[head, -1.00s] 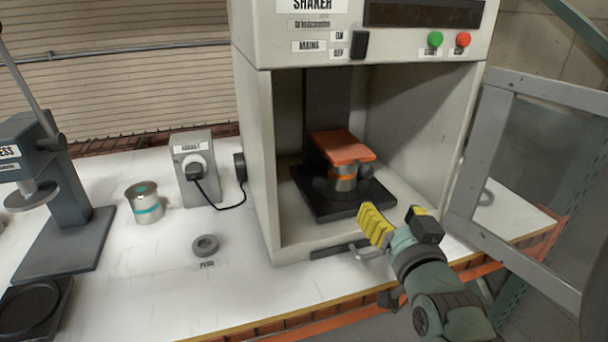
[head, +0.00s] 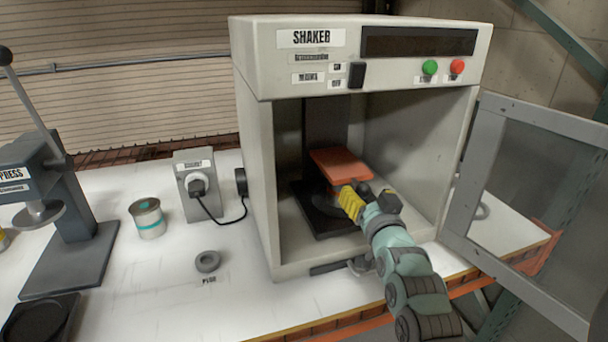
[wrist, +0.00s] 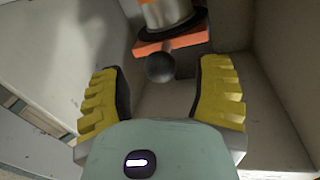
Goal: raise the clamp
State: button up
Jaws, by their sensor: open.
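The clamp is an orange plate (head: 340,163) inside the shaker cabinet (head: 258,170), above a black base (head: 308,205). In the wrist view the clamp's orange plate (wrist: 170,40) is at the top, with a dark round knob (wrist: 160,66) in front of it. A metal can with an orange band (wrist: 165,14) lies against the plate there; in the head view my arm mostly hides it. My gripper (head: 362,192) is open inside the cabinet mouth. In the wrist view its yellow fingers (wrist: 162,80) stand on both sides of the knob, with gaps between.
The shaker's door (head: 478,180) stands open at the right. The cabinet's side walls and floor bound the space around my arm.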

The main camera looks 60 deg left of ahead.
aim_at(345, 169)
jog(key=shift+p+x, duration=0.5)
jog(key=shift+x, duration=1.5)
jog(key=shift+s, duration=0.1)
jog(key=shift+c, duration=0.3)
jog(key=shift+r, duration=0.1)
grip_shut()
